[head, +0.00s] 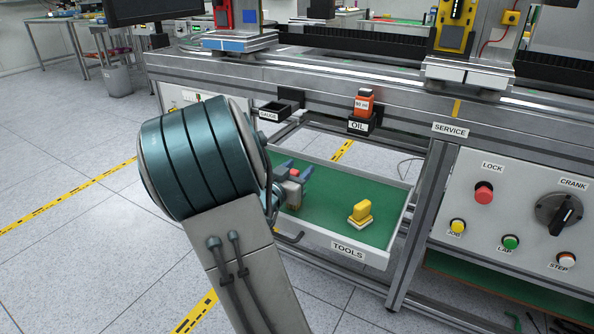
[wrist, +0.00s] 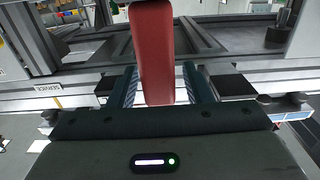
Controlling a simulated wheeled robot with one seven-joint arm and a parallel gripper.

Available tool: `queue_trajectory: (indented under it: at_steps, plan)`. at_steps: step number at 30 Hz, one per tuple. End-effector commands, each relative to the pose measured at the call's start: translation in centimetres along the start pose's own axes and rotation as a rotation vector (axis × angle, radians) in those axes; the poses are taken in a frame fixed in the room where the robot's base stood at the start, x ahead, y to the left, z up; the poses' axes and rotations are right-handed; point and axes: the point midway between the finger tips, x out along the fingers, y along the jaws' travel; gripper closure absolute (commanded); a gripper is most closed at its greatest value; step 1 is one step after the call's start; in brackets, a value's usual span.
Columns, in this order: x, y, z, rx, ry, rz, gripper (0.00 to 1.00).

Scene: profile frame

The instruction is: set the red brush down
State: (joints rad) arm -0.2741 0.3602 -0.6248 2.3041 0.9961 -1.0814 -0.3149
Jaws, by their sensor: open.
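The red brush shows as a long red handle (wrist: 152,50) in the wrist view, upright in the picture between my two fingers. In the head view only a small red part (head: 294,173) shows at my gripper (head: 296,171). My gripper is open, with a finger on either side of the handle and a visible gap at its right side in the wrist view. The gripper is over the left part of the green-lined tools tray (head: 348,255). The brush's lower end is hidden, so I cannot tell whether it touches the tray floor.
An orange oil bottle (head: 363,104) sits in a black holder above the tray. A panel with a crank knob (head: 560,214) is at the right. Green tray floor is bare around the yellow block.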

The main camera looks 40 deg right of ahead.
Motion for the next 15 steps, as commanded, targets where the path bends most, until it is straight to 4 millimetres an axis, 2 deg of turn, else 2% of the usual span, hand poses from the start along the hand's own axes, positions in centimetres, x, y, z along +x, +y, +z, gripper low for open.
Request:
queue_trajectory:
  at_steps: [1, 5, 15]
  plan:
    - [0.0, 0.0, -0.5, 0.001, 0.000, 0.000, 0.55]
    - [-2.1, -0.1, -0.5, 0.000, -0.002, -0.004, 0.55]
    - [-9.3, -0.1, -0.5, -0.002, -0.001, -0.004, 0.55]
